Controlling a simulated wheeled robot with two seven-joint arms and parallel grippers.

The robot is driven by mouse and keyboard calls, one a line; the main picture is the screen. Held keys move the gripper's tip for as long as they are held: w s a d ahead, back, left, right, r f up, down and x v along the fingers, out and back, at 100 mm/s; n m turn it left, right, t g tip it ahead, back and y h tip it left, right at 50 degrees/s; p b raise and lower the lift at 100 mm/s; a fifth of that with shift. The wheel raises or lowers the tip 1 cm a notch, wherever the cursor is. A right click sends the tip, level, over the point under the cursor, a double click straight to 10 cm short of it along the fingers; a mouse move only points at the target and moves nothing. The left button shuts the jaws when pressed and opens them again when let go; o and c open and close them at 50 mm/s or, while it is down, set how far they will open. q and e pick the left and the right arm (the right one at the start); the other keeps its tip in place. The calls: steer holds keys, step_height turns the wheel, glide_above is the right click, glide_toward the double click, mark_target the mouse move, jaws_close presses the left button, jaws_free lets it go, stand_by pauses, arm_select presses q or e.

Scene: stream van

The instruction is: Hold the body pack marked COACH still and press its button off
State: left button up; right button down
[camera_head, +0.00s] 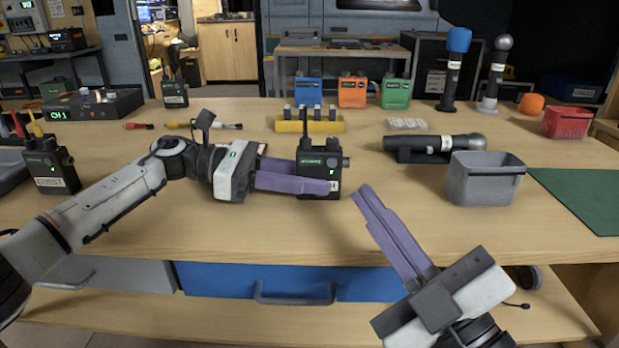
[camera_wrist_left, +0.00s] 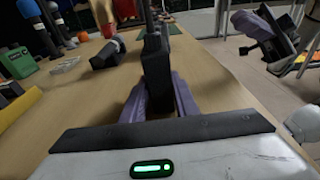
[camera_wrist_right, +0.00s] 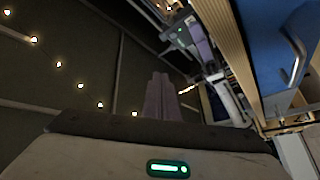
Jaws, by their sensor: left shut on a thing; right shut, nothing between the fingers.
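A black body pack (camera_head: 320,157) stands upright on the table in the middle of the head view, with a small green light on its front. Its label is mostly hidden by a finger, so I cannot read it. My left gripper (camera_head: 318,186) is shut on this pack from the left. The left wrist view shows the pack (camera_wrist_left: 156,62) between the purple fingers (camera_wrist_left: 158,95). My right gripper (camera_head: 362,190) is shut and empty, in front of and to the right of the pack, apart from it. In the right wrist view its fingers (camera_wrist_right: 160,95) lie together.
Another black pack (camera_head: 50,165) labelled GUEST stands at the left. A grey bin (camera_head: 484,180) and a lying microphone (camera_head: 430,147) are to the right. A yellow holder (camera_head: 290,126) stands behind the held pack. The table front between the arms is clear.

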steer(key=a+m+g, duration=0.2)
steer(key=a, duration=0.1)
steer(key=y, duration=0.1)
glide_toward(332, 163)
steer(key=shift+m, duration=0.4)
steer(key=shift+w+a+r, duration=0.3)
steer(key=shift+w+a, duration=0.25)
steer(key=shift+a, duration=0.25)
steer(key=shift+w+a+r, duration=0.35)
steer(key=shift+w+a, duration=0.2)
steer(key=shift+a, duration=0.25)
steer(key=shift+w+a+r, duration=0.3)
steer(key=shift+w+a, duration=0.2)
steer(key=shift+a, duration=0.3)
steer(key=shift+w, duration=0.1)
steer(key=shift+w, duration=0.35)
steer(key=shift+w, duration=0.15)
steer(key=shift+s, duration=0.6)
